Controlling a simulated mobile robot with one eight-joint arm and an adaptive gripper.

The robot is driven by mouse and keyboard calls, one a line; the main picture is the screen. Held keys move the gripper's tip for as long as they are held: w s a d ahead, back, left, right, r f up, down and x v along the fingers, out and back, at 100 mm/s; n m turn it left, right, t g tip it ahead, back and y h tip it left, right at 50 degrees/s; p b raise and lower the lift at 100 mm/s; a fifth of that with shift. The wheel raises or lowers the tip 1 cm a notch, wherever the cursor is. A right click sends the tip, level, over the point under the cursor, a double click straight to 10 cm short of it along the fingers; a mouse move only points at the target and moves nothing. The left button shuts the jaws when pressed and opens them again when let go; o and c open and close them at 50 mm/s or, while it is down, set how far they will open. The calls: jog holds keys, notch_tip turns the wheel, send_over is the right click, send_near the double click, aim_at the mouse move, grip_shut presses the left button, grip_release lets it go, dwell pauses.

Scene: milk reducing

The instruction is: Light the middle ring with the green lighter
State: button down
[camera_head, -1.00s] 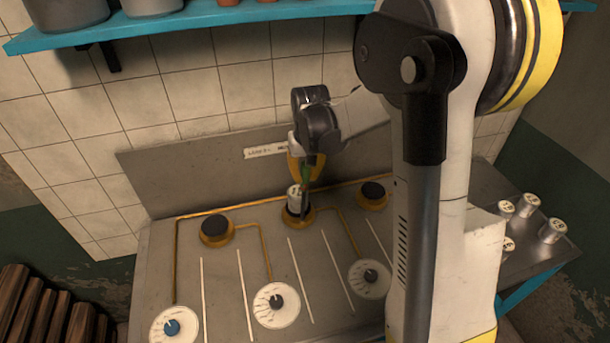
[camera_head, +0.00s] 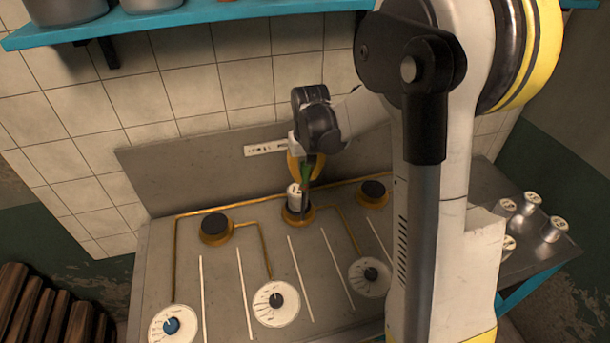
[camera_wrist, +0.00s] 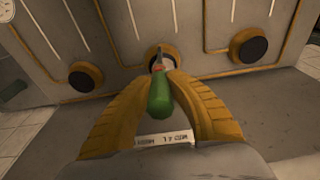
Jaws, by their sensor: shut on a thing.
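The green lighter (camera_wrist: 159,97) is held between the yellow fingers of my gripper (camera_wrist: 160,85), its thin metal tip pointing at the stove. The middle ring (camera_head: 298,216), a dark burner in an orange rim, lies right under the lighter; in the wrist view this ring (camera_wrist: 165,53) is partly hidden behind the tip. I cannot tell whether the tip touches it. I see no flame. A small white cylindrical piece (camera_head: 293,194) shows above the ring; I cannot tell what it is.
The left ring (camera_head: 215,228) and right ring (camera_head: 373,193) flank the middle one. Dial knobs (camera_head: 276,303) line the stove front. A backsplash (camera_head: 190,172) stands behind, under a blue shelf (camera_head: 220,19). White-topped cylinders (camera_head: 553,228) stand at right.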

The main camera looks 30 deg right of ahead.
jog(key=shift+r, duration=0.1)
dwell(0.4)
notch_tip(320, 180, up, 8)
jog(key=p, duration=0.5)
jog(key=shift+d, duration=0.1)
dwell(0.4)
